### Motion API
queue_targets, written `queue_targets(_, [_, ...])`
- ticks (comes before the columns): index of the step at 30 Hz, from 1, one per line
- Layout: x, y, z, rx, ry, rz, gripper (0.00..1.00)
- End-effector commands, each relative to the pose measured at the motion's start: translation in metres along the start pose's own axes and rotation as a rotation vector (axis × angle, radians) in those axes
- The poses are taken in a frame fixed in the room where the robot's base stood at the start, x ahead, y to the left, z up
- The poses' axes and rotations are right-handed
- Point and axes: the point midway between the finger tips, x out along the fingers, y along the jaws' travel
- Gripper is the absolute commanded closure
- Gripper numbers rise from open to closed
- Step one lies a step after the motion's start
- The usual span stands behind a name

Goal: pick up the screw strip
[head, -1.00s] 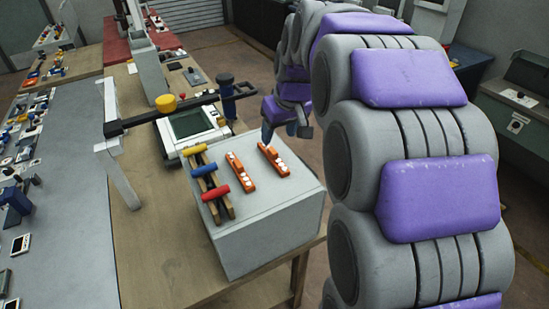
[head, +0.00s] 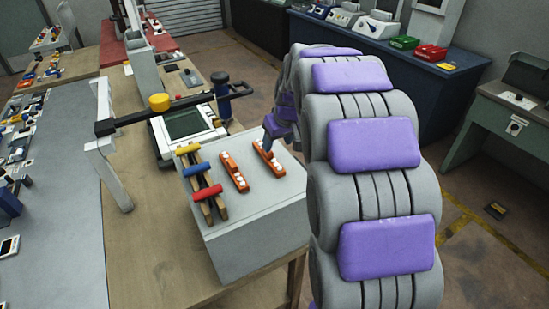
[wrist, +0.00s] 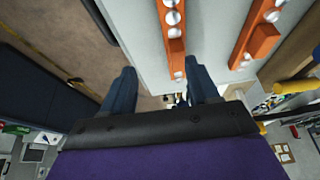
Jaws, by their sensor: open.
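Two orange screw strips with pale screw heads lie on the grey box (head: 255,222): the left strip (head: 234,172) and the right strip (head: 268,157). My gripper (head: 270,130) is at the far end of the right strip in the head view, its fingers small and partly hidden there. In the wrist view my gripper (wrist: 161,80) is open and empty. One strip (wrist: 173,35) reaches toward the gap between the dark blue fingers, nearer the right finger. The other strip (wrist: 256,36) lies further right. I cannot tell how high the fingertips are above the box.
A black bar with a yellow knob (head: 159,102) and a screened device (head: 186,130) stand behind on the wooden table (head: 150,235). Open floor lies right of the box.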

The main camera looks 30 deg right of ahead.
Motion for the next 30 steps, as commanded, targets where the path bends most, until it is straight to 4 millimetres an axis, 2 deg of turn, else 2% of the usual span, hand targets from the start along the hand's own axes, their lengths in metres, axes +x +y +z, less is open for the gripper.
queue_targets(5, [0.01, -0.006, -0.001, -0.004, 0.0, 0.002, 0.4])
queue_targets(14, [0.053, 0.008, -0.001, 0.004, 0.0, -0.01, 0.4])
queue_targets(21, [0.053, 0.001, -0.003, 0.001, 0.002, -0.004, 0.4])
queue_targets(26, [0.052, -0.007, -0.003, -0.002, 0.002, 0.002, 0.55])
queue_targets(30, [0.052, -0.005, -0.003, -0.002, 0.002, 0.0, 0.68])
